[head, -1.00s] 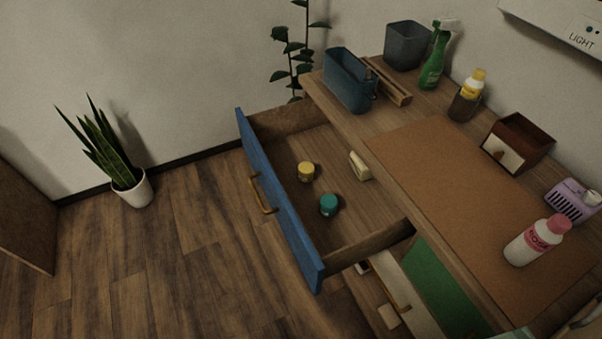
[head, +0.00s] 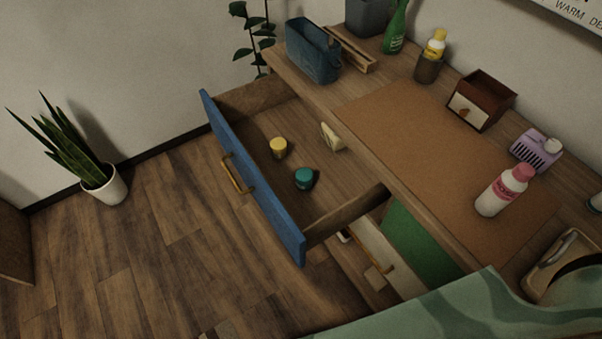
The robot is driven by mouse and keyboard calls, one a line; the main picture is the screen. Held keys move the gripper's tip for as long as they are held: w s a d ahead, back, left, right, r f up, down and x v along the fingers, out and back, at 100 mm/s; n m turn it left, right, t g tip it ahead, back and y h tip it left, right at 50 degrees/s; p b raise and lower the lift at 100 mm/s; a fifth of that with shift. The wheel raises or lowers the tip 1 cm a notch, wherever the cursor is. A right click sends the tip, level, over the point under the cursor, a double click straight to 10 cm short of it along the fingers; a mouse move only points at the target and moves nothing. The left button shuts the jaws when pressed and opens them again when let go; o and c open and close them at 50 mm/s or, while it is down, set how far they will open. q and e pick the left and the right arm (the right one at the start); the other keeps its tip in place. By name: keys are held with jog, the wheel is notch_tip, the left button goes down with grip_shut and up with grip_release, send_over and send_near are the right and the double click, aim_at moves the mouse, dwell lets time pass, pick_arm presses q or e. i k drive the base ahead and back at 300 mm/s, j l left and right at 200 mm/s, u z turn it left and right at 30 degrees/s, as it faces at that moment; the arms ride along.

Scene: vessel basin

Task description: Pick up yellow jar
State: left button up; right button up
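The yellow jar (head: 278,148) is small and round and stands in the open blue-fronted drawer (head: 325,228), towards its middle. A teal jar (head: 304,179) stands in the same drawer, below and right of the yellow one and apart from it. A cream object (head: 332,137) lies at the drawer's inner side by the desk edge. Neither of my grippers is in view.
The desk mat (head: 430,155) has a pink-and-white bottle (head: 503,190) on it. A blue bin (head: 313,50) stands at the desk's far end. A lower drawer with a green inside (head: 415,250) is partly open. A potted plant (head: 103,185) stands on the floor at left. A patterned green surface (head: 470,312) fills the lower right.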

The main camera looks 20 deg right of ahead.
aim_at(278, 145)
jog(key=z, duration=0.35)
jog(key=k+j+z, duration=0.15)
jog(key=z, duration=0.3)
jog(key=k+j+z, duration=0.15)
jog(key=j+z, duration=0.15)
jog(key=z, duration=0.2)
jog(key=k+j+z, duration=0.15)
jog(key=z, duration=0.3)
jog(key=k, duration=0.35)
jog(key=i, duration=0.55)
